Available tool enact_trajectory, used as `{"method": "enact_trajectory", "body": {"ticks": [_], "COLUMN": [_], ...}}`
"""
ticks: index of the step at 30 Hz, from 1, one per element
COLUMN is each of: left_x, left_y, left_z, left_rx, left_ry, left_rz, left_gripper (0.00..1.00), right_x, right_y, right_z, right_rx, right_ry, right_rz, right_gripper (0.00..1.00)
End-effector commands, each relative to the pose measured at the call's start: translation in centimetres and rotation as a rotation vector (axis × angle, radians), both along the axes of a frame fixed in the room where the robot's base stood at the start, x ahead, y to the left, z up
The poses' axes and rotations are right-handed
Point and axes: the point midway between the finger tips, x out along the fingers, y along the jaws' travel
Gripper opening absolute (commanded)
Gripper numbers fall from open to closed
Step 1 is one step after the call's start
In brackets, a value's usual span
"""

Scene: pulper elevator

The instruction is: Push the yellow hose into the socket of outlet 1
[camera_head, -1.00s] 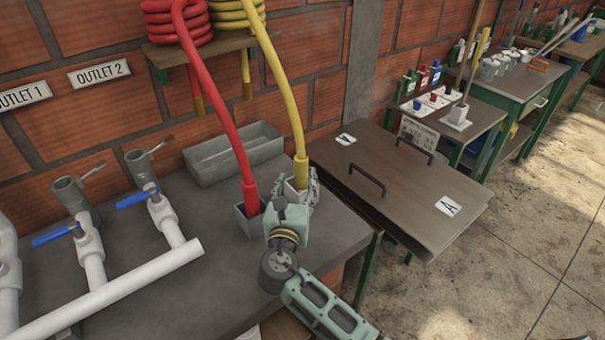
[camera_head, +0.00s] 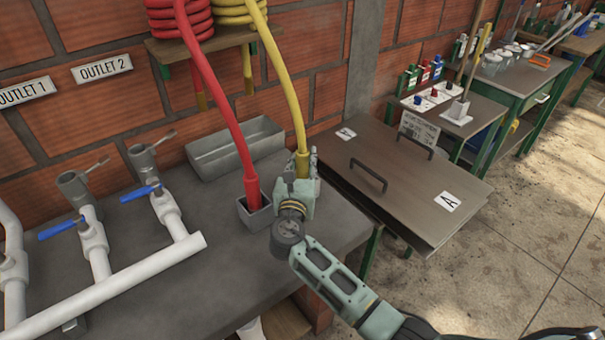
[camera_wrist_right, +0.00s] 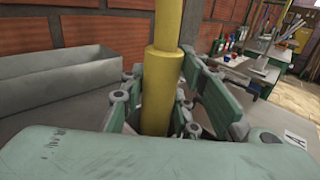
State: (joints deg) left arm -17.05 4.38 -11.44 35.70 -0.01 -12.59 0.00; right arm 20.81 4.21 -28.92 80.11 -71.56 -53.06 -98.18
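The yellow hose (camera_head: 286,88) hangs from a coil on the wall shelf, its thick end pointing down at the bench's right side. It also stands upright in the right wrist view (camera_wrist_right: 160,95). My right gripper (camera_head: 304,172) is at this lower end. Its fingers are on both sides of the hose and look spread, with small gaps; the hose's tip is hidden behind the gripper. The grey socket below the OUTLET 1 sign (camera_head: 24,92) is the left one (camera_head: 74,184), tilted open on a white pipe with a blue-handled valve. My left gripper is not in view.
A red hose (camera_head: 228,120) stands in a square grey holder (camera_head: 257,217) just left of my right gripper. A grey trough (camera_head: 235,150) lies behind. The second socket (camera_head: 142,158) and white pipes (camera_head: 120,280) are on the left. A lidded table (camera_head: 410,190) is at right.

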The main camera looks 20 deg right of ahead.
Motion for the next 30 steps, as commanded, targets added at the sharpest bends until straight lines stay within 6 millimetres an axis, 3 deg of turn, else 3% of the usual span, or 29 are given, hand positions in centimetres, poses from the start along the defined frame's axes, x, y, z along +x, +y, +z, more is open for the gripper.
{"method": "enact_trajectory", "body": {"ticks": [9, 19, 30], "left_x": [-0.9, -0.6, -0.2], "left_y": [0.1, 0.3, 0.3], "left_z": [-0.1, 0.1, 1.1], "left_rx": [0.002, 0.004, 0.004], "left_ry": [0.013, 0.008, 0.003], "left_rz": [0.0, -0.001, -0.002], "left_gripper": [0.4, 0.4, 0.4], "right_x": [0.0, 0.0, 0.0], "right_y": [0.0, 0.0, 0.0], "right_z": [0.0, 0.6, 7.5], "right_rx": [0.0, 0.001, 0.002], "right_ry": [0.0, -0.004, -0.006], "right_rz": [0.0, 0.0, 0.0], "right_gripper": [0.0, 0.0, 0.0]}}
